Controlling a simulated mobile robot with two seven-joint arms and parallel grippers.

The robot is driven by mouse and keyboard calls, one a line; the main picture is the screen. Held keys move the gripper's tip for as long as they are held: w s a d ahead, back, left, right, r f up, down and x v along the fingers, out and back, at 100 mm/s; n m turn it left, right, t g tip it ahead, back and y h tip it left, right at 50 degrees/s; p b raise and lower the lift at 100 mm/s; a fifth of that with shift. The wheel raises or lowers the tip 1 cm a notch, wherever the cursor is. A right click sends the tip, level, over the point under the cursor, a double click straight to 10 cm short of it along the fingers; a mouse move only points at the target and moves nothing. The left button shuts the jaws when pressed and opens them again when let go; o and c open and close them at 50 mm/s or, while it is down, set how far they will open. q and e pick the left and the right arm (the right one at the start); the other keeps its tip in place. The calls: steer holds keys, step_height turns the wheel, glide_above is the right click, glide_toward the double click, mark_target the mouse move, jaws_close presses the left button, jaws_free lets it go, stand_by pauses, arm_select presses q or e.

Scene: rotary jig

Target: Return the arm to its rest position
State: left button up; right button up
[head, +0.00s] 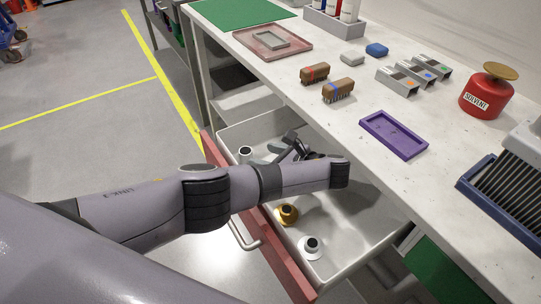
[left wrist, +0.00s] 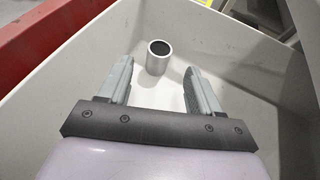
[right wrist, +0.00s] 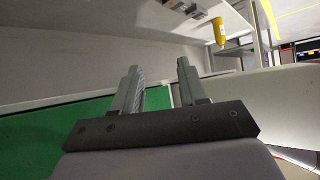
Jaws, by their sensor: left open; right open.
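My left arm reaches across the head view from the left, over an open drawer (head: 365,228) with a red front. My left gripper (head: 288,146) is down in the drawer, partly hidden by the wrist. In the left wrist view my left gripper (left wrist: 160,88) is open and empty, with a grey metal cylinder (left wrist: 158,57) just beyond the fingertips, apart from them. My right gripper (right wrist: 157,82) is open and empty in the right wrist view, beside a green surface (right wrist: 35,140). It is not visible in the head view.
The drawer also holds a brass flanged part (head: 286,214) and a white one (head: 311,247). On the white bench stand brushes (head: 338,91), a purple tray (head: 393,135), metal channel blocks (head: 397,81) and a red solvent can (head: 487,92).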

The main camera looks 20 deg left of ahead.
arm_select(q)
steer(key=shift+d, duration=0.15)
arm_select(e)
steer(key=shift+s+d, duration=0.25)
steer(key=shift+d, duration=0.1)
steer(key=shift+a, duration=0.15)
